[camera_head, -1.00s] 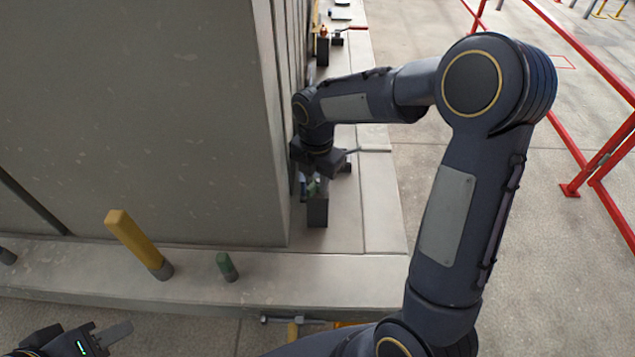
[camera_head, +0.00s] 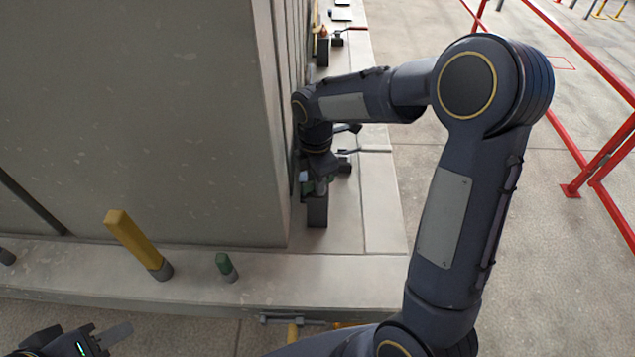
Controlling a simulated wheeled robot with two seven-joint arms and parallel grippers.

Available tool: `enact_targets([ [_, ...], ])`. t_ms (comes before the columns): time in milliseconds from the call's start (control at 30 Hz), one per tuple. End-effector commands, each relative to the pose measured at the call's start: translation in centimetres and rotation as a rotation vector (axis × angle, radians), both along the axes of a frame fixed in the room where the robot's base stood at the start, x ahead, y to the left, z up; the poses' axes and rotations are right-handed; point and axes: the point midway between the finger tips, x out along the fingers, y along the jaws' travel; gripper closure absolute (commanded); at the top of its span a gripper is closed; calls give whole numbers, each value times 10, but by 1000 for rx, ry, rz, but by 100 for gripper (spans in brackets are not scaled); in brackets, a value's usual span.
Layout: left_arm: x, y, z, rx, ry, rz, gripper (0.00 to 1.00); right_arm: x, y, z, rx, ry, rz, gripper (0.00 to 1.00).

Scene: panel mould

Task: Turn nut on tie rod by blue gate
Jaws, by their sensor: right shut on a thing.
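My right gripper (camera_head: 316,186) points down beside the right end of the grey panel mould (camera_head: 150,120), over the ledge. It is shut on a small part at a dark block (camera_head: 317,213), which I take for the nut on the tie rod; my gripper and wrist hide most of it. No blue gate can be made out. My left gripper (camera_head: 108,339) is at the bottom left, away from the mould, with one grey finger showing and the other not clearly seen.
A yellow post (camera_head: 136,243) and a short green peg (camera_head: 226,266) stand on the front ledge. More dark clamps and a red-handled bar (camera_head: 352,29) lie further along the right ledge. Red railings (camera_head: 590,165) stand at the right, with open concrete floor between.

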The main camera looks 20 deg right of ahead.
Motion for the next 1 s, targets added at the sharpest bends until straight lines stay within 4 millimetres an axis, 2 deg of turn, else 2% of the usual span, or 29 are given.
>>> enact_targets([
  [133,0,0,-1,0,0,0,64,2,0,1,-1,-4,-144,97],
  [433,0,0,-1,0,0,0,64,2,0,1,-1,-4,-175,97],
  [700,0,0,-2,0,0,0,64,4,0,1,0,-4,-452,97],
  [1000,0,0,-2,0,0,0,64,4,-1,1,0,-5,-481,97],
])
